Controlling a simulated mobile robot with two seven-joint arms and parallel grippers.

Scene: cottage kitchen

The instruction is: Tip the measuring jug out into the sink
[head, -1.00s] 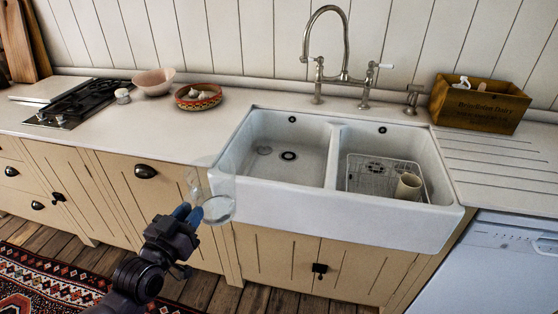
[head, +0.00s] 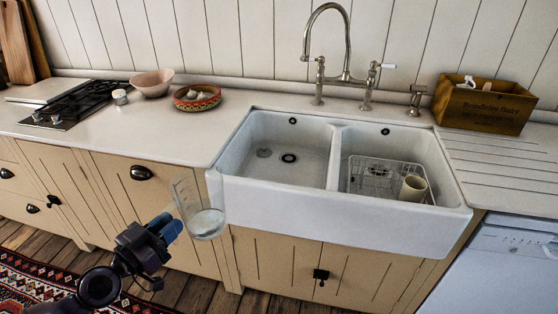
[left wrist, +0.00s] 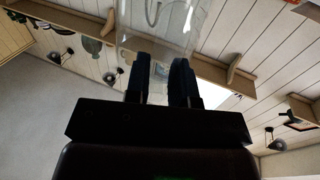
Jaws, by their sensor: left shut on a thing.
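The clear measuring jug (head: 205,222) is in my left gripper (head: 167,228), in front of the sink's left front corner. Some clear contents show low in the jug, which leans a little. In the left wrist view the gripper's two dark fingers (left wrist: 160,80) close on the see-through jug (left wrist: 160,28). The white double sink (head: 330,205) is set in the counter. Its left basin (head: 262,150) is empty, with a drain in the bottom. My right gripper is not in view.
The right basin holds a wire rack (head: 375,180) and a cream cup (head: 413,188). A tall tap (head: 345,60) stands behind the sink. A wooden crate (head: 485,105) is at the right. A patterned bowl (head: 197,98), a pink bowl (head: 152,83) and a hob (head: 80,103) are at the left.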

